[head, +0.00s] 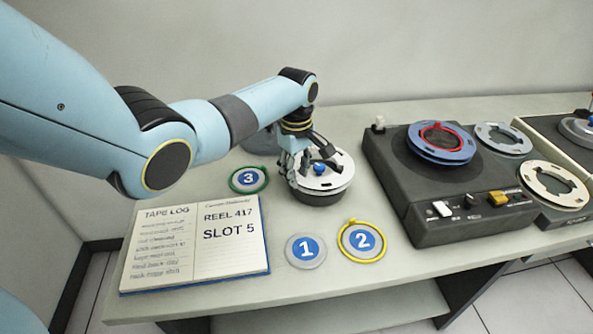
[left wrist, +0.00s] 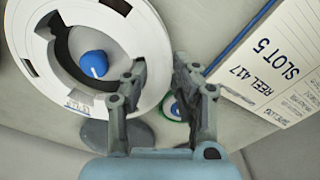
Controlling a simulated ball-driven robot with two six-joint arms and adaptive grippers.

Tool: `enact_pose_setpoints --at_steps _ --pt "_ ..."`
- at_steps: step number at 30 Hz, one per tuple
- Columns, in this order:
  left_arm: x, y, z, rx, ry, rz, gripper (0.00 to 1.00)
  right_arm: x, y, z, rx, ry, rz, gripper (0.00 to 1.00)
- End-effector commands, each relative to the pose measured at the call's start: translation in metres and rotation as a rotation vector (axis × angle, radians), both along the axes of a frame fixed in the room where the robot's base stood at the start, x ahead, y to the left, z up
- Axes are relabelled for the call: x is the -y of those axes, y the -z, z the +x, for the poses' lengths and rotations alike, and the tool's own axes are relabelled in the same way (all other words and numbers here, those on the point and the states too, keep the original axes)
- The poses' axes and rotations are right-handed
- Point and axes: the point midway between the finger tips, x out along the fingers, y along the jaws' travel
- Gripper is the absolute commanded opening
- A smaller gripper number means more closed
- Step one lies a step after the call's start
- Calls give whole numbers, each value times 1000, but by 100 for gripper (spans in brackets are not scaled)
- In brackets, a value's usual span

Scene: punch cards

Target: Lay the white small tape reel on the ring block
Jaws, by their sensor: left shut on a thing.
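The white small tape reel (head: 326,178) is level over a dark round block (head: 318,196) with a blue knob (head: 320,168) showing through its hole. I cannot tell if the reel touches the block. In the left wrist view the reel (left wrist: 150,35) fills the upper left, with the blue knob (left wrist: 93,64) off-centre in its hole. My left gripper (head: 300,166) points down at the reel's left side. In the left wrist view its fingers (left wrist: 160,76) are shut on the reel's rim, one inside the hole and one outside. My right gripper is not in view.
A tape deck (head: 415,195) carries a blue reel (head: 441,153) with a red ring. Pale reels (head: 503,139) stand right of it. Discs 1 (head: 306,250), 2 (head: 362,241) and 3 (head: 248,180) and an open log book (head: 195,243) lie on the table. A grey round thing (head: 260,143) stands behind my arm.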

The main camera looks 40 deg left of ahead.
Motion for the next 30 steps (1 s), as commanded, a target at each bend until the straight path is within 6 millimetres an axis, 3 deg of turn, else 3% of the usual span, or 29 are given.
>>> enact_pose_setpoints --at_steps 30 --pt "0 9 1 2 0 0 0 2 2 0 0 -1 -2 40"
